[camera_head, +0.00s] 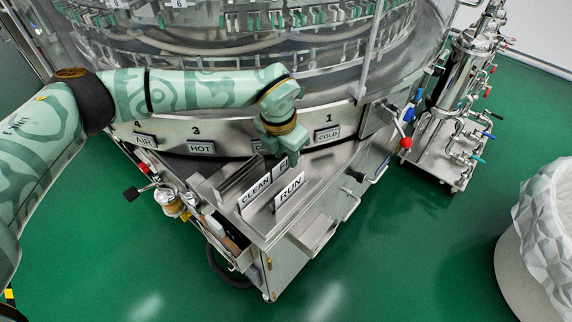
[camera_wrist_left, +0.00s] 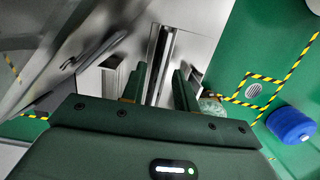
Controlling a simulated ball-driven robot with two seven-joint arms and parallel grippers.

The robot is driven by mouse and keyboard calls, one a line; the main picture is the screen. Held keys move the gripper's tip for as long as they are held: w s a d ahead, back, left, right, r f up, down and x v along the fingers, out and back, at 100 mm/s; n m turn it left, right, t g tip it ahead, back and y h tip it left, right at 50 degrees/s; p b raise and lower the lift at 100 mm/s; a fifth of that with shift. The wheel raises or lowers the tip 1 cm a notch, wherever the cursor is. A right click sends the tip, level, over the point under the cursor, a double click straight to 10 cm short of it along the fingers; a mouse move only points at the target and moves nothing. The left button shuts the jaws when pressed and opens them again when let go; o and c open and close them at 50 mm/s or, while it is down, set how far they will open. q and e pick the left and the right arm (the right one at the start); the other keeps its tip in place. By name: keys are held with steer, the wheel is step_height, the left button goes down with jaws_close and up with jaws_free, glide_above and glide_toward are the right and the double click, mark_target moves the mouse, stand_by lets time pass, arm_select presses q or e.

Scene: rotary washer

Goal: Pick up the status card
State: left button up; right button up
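Several status cards stand in metal slots on the steel shelf of the washer. One reads CLEAN (camera_head: 257,191) and one in front of it reads RUN (camera_head: 290,188). Another card (camera_head: 284,166) behind them is mostly hidden by my left gripper (camera_head: 291,158), which points down over it from above. In the left wrist view, the two fingers of the left gripper (camera_wrist_left: 158,92) are apart, with a thin upright metal edge (camera_wrist_left: 158,60) running between them. I cannot tell whether they touch it. My right gripper is in neither view.
The washer front carries labels such as COLD (camera_head: 327,134), HOT (camera_head: 201,148) and AIR (camera_head: 144,141). A red-knobbed lever (camera_head: 407,143) sticks out at the right. A white bin (camera_head: 530,250) stands at the right on the green floor. A blue object (camera_wrist_left: 289,125) shows in the wrist view.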

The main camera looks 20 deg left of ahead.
arm_select(q)
steer(key=shift+f, duration=0.1)
jaws_close()
stand_by(0.3)
